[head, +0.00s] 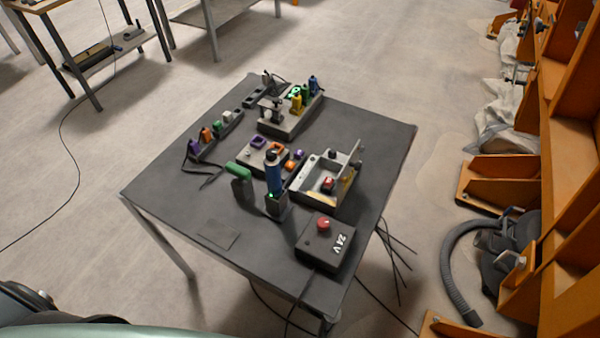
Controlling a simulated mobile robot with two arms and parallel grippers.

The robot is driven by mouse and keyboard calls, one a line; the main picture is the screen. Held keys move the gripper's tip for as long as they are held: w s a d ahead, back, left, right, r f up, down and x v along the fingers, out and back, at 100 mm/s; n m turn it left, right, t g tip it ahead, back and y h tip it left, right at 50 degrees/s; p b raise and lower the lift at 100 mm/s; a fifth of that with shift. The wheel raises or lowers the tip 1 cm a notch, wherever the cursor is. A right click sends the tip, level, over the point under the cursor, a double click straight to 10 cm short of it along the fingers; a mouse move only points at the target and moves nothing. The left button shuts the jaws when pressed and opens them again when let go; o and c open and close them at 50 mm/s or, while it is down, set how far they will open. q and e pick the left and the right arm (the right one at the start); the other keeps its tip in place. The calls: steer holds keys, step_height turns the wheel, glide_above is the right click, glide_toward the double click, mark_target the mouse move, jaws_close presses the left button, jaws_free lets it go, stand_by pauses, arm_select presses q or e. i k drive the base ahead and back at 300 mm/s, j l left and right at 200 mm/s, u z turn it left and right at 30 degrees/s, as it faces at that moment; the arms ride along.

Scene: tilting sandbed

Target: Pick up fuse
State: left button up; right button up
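No part is plainly marked as the fuse, and I cannot tell which one it is. A narrow rack on the left of the dark table holds small coloured plug-like parts: purple (195,147), orange (206,134), green (217,127) and white (228,117). A board at the back holds yellow (296,102), green and blue (313,84) parts. A small red part (327,184) sits inside an open grey box (311,189). Neither of my grippers is in view.
A blue-topped tool (273,175) stands upright in a dark holder with a green light. A black 24V box (325,243) with a red button is at the front right. The table's (165,196) front left is mostly clear. Cables hang off its edges; orange shelving (565,190) stands right.

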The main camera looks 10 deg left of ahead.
mark_target(328, 182)
steer(key=k+j+z, duration=0.1)
steer(key=j+z, duration=0.35)
steer(key=k+j+z, duration=0.1)
steer(key=j+z, duration=0.2)
steer(key=z, duration=0.15)
steer(key=k+j+z, duration=0.2)
steer(key=j+z, duration=0.25)
steer(key=l, duration=0.1)
